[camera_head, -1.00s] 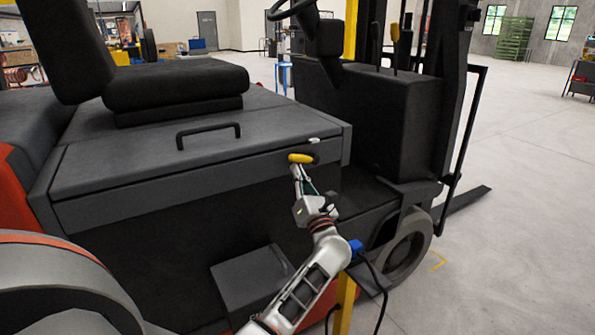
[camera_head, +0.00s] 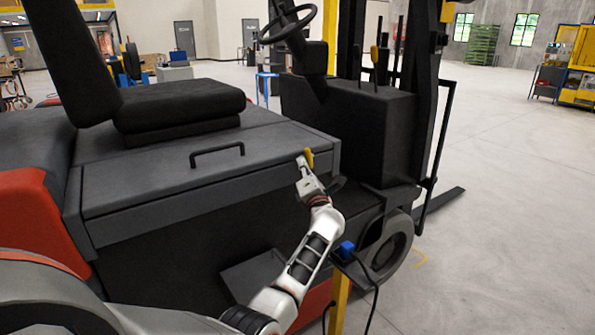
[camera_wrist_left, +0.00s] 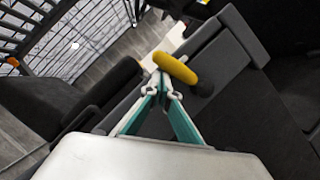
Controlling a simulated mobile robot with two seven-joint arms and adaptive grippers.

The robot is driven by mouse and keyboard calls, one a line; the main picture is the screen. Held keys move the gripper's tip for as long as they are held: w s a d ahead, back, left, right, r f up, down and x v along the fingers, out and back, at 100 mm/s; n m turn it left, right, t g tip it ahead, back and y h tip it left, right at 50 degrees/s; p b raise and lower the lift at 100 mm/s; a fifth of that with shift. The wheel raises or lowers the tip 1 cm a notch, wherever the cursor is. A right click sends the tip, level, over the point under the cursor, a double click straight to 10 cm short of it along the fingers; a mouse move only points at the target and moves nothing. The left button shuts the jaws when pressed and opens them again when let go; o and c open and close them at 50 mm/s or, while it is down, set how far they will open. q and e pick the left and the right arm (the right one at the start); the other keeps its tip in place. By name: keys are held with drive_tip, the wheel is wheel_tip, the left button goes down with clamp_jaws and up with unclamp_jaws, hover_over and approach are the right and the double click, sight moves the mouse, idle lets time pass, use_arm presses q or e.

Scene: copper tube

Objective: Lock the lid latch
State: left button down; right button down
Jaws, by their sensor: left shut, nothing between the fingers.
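The lid latch has a yellow handle (camera_head: 309,157) near the right front corner of the grey lid (camera_head: 140,185); in the head view it stands nearly upright. In the left wrist view the yellow handle (camera_wrist_left: 175,68) lies slantwise, with a dark round base under its lower right end. My left gripper (camera_head: 304,168) is beside the handle, on its left in the head view. In the left wrist view its teal-sided fingers (camera_wrist_left: 162,88) are shut and empty, tips right at the handle; I cannot tell whether they touch. My right gripper is not in view.
A black grab bar (camera_head: 217,154) stands on the lid, with the black seat (camera_head: 180,105) behind it. The steering wheel (camera_head: 288,24) and dark console (camera_head: 350,125) are behind and right of the latch. A yellow post (camera_head: 340,300) stands low beside my left arm.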

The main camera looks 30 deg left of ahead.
use_arm(q)
drive_tip(key=shift+w+d+r, duration=0.35)
drive_tip(key=shift+w+r, duration=0.25)
drive_tip(key=shift+w, duration=0.2)
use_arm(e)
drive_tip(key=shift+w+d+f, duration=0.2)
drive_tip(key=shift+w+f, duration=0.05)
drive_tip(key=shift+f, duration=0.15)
use_arm(q)
drive_tip(key=shift+r, duration=0.2)
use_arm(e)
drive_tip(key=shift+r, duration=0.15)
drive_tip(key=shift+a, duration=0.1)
